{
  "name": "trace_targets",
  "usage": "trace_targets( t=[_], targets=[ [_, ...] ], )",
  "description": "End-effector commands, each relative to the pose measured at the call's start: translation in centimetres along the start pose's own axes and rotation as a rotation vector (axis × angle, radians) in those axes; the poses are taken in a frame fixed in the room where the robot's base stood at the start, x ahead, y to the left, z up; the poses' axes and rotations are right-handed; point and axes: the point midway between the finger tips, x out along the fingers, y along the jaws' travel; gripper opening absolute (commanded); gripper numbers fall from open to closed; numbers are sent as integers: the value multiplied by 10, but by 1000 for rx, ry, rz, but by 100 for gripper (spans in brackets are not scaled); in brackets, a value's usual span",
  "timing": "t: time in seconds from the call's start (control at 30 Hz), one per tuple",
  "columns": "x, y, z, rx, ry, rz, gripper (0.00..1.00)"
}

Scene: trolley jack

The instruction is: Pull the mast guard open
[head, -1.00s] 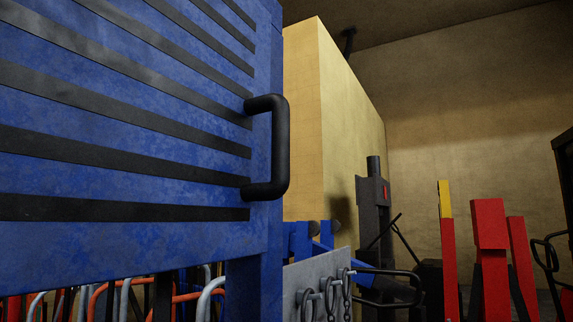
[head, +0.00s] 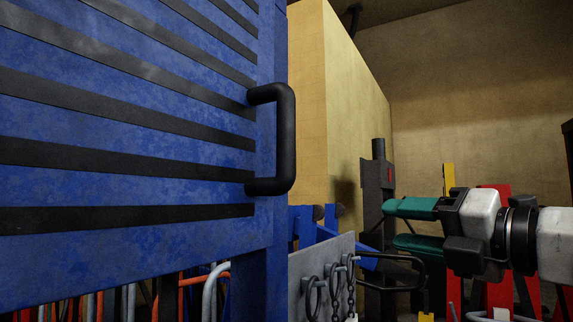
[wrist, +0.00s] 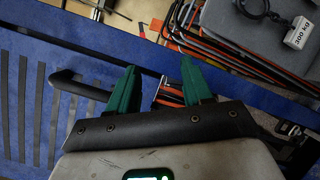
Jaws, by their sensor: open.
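The mast guard (head: 120,165) is a blue panel with black horizontal stripes, filling the left of the head view. Its black U-shaped handle (head: 286,140) stands upright at the panel's right edge. My gripper (head: 394,225) is right of the handle and lower, its two teal fingers pointing left, apart and empty. In the wrist view the striped blue guard (wrist: 62,115) lies at the left. The dark handle (wrist: 78,85) shows just left of the left finger, outside the jaws, its near end partly hidden by that finger. My open fingers (wrist: 160,67) span the view's middle.
Beyond the guard's edge are a grey plate (head: 303,275) with hanging chains and a dark post (head: 378,180). Red uprights stand behind my gripper. Orange and grey hoses (wrist: 215,55) and a 300 kg tag (wrist: 300,33) show in the wrist view.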

Motion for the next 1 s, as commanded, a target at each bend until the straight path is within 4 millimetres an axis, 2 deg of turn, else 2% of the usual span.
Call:
trace_targets(
  t=[0.03, 0.2, 0.4, 0.6, 0.77, 0.87, 1.0],
  targets=[
    [-2, 26, 4, -103, 8, 21, 50],
    [-6, 91, 3, -436, 48, 79, 50],
    [-10, 148, -11, -775, 96, 124, 50],
    [-11, 175, -24, -968, 128, 145, 50],
    [-7, 181, -27, -1014, 137, 151, 50],
    [3, 182, -29, -1014, 140, 152, 50],
    [26, 184, -33, -1012, 139, 151, 50]
  ],
)
